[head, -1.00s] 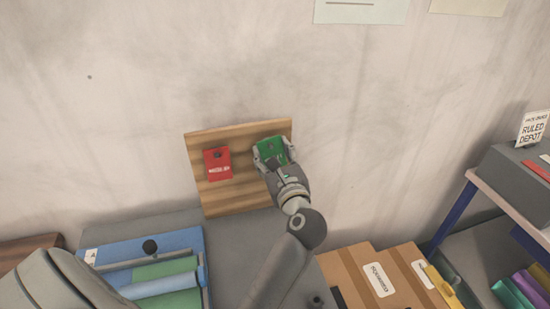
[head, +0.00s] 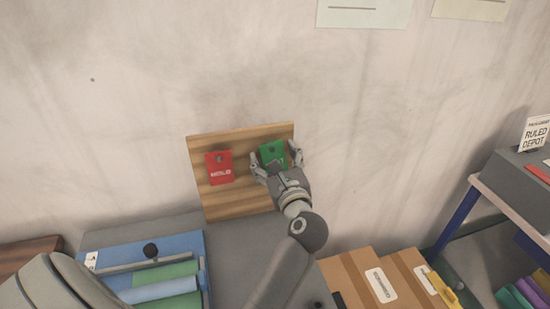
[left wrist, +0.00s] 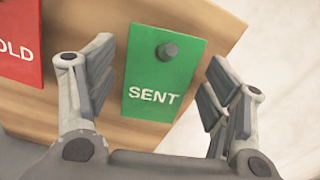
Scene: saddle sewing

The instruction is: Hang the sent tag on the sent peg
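The green sent tag (head: 272,154) hangs on a dark peg (left wrist: 167,52) on the right part of the wooden board (head: 238,197). The peg shows through the upper part of the tag, and the word SENT reads upright in the left wrist view (left wrist: 152,95). My left gripper (head: 290,165) is open in front of the tag. Its fingers stand apart on either side and do not touch it in the left wrist view. My right gripper is not in view.
A red tag (head: 219,168) hangs on the board's left part. A blue tray (head: 150,250) with rolls stands below left. Cardboard boxes (head: 360,280) and a shelf with a grey box (head: 512,178) are at right. The wall right of the board is bare.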

